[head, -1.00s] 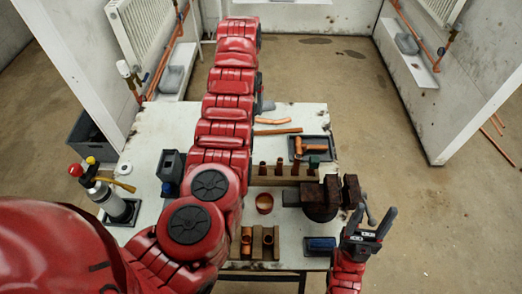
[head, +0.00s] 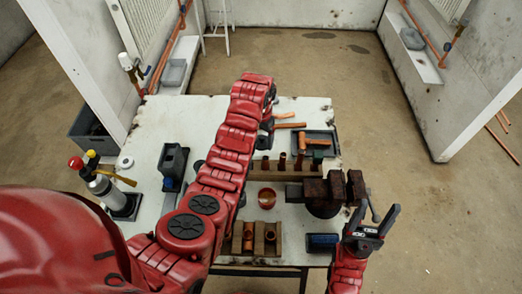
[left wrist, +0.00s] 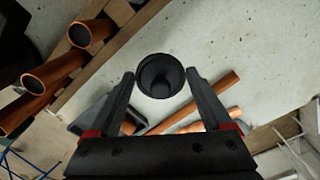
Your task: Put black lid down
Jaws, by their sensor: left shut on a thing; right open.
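The black lid (left wrist: 160,76) shows in the left wrist view as a round, hollow black piece with its opening facing the camera. My left gripper (left wrist: 160,82) is shut on it, one finger at each side. The pale worktable (left wrist: 225,45) lies behind it; I cannot tell how high the lid is above it. My right gripper (head: 376,218) is open and empty, off the table's right edge.
A vise (head: 330,190) stands at the table's right edge. A wooden rack (head: 285,172) holds copper fittings, with a tray (head: 318,137) behind it. A copper-coloured cup (head: 266,198) stands near the middle. A gas bottle (head: 108,192) and a dark container (head: 172,162) stand left.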

